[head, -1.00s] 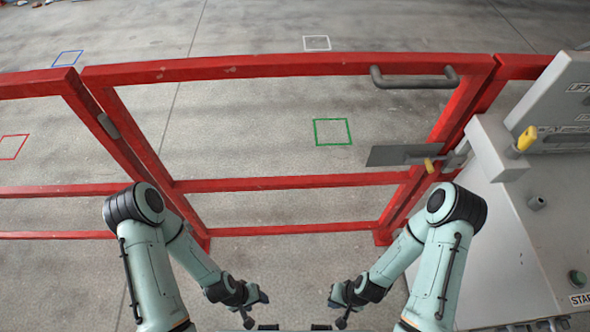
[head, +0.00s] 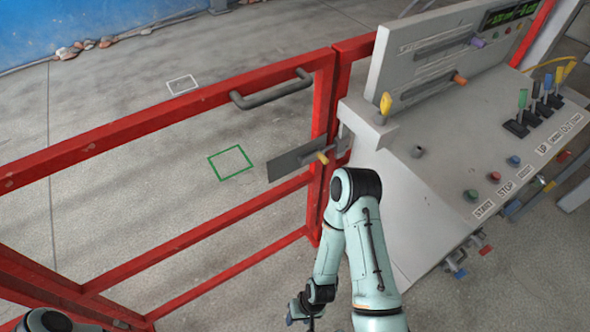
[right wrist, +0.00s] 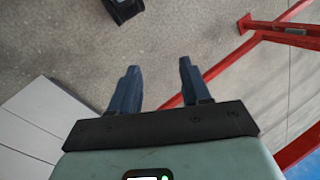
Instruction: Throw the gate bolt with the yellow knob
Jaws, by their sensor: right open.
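The gate bolt's yellow knob (head: 322,157) sticks out from a grey plate (head: 290,158) on the latch side of the red gate (head: 180,112), at the gate post beside the console. The bolt's rod by the post is small, and I cannot tell how far it reaches. My right gripper (head: 304,312) hangs low at the bottom of the head view, well below and apart from the knob. In the right wrist view it (right wrist: 158,82) is open and empty, over bare floor. My left gripper is out of view.
A grey console (head: 440,150) stands right of the post, with a yellow-handled lever (head: 385,104), coloured levers (head: 522,105) and buttons (head: 470,195). A grey handle (head: 272,92) is on the gate's top rail. A green square (head: 230,163) marks the floor beyond.

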